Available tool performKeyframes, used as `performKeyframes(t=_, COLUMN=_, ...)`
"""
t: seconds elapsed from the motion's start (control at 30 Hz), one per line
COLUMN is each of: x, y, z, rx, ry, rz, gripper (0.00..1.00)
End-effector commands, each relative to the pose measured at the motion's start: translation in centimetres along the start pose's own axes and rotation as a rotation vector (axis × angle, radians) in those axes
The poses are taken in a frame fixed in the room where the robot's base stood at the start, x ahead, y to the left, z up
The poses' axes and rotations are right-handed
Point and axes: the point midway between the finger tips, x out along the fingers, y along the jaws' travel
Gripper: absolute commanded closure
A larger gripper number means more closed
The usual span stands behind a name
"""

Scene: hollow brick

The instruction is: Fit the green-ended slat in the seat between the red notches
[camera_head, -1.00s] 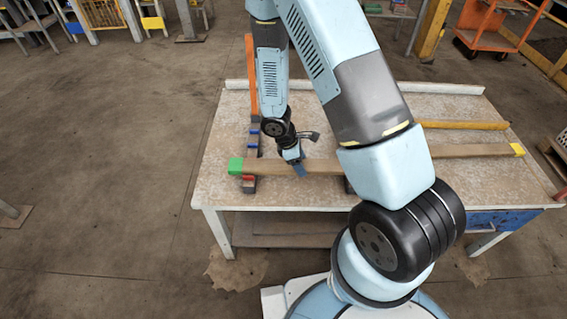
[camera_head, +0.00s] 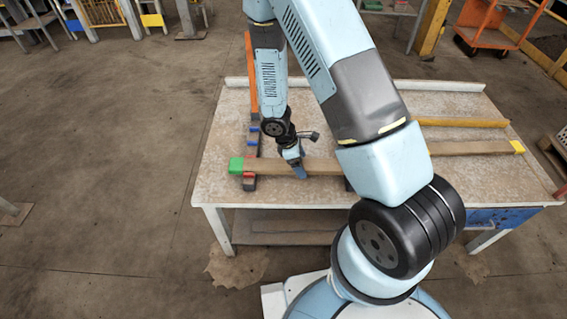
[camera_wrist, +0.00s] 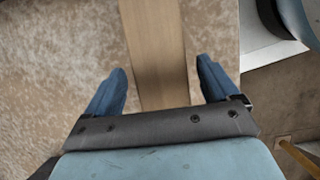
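The green-ended slat (camera_head: 320,166) lies across the near side of the table. My gripper (camera_head: 299,170) is over the slat, right of the notches. In the wrist view, my gripper's blue fingers (camera_wrist: 161,68) stand apart, with gaps on both sides of the slat (camera_wrist: 155,45).
Blue marks (camera_head: 254,129) show farther back on the support. An orange slat (camera_head: 251,75) extends at the back left. A yellow-orange bar (camera_head: 460,123) lies behind the slat. My arm hides the table's middle. Bare table (camera_head: 225,135) shows at the left.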

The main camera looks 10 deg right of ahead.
Motion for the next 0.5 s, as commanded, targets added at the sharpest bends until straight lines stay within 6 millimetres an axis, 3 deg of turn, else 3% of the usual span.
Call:
performKeyframes(t=0.33, x=-0.2, y=0.0, z=0.0, rx=0.000, ry=0.001, rz=0.000, gripper=0.07)
performKeyframes(t=0.5, x=-1.5, y=0.1, z=-0.1, rx=0.002, ry=0.003, rz=0.002, gripper=0.07)
